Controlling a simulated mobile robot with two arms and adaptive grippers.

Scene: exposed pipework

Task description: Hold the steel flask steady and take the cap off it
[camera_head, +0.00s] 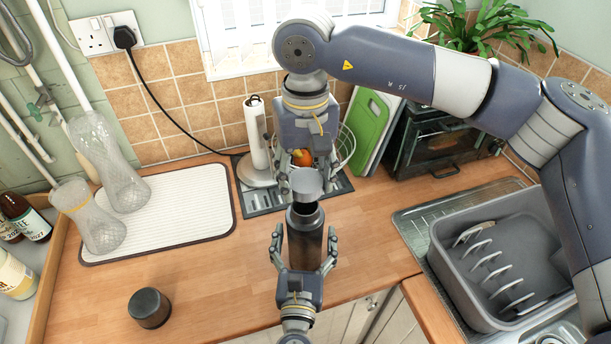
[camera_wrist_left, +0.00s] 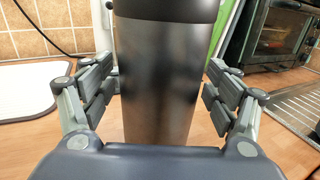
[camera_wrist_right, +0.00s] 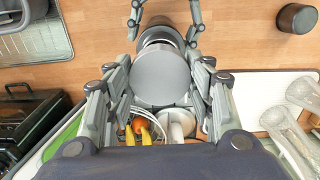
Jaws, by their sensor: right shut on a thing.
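The steel flask (camera_head: 304,245) stands upright on the wooden counter, with a dark collar at its top. In the left wrist view its dark steel body (camera_wrist_left: 158,80) fills the middle. My left gripper (camera_head: 303,252) has its fingers on either side of the body and looks open, with little room between the pads and the flask. My right gripper (camera_head: 306,178) points down from above and is shut on the grey cap (camera_head: 307,187). The cap's round top shows between its fingers in the right wrist view (camera_wrist_right: 162,76). I cannot tell whether the cap still touches the flask.
A dark cup (camera_head: 150,308) stands on the counter at front left. A white drying mat (camera_head: 180,215) holds two glass vessels. A grey dish rack (camera_head: 500,250) is at right. A paper towel holder (camera_head: 257,140), green board (camera_head: 370,120) and small oven (camera_head: 440,140) stand behind.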

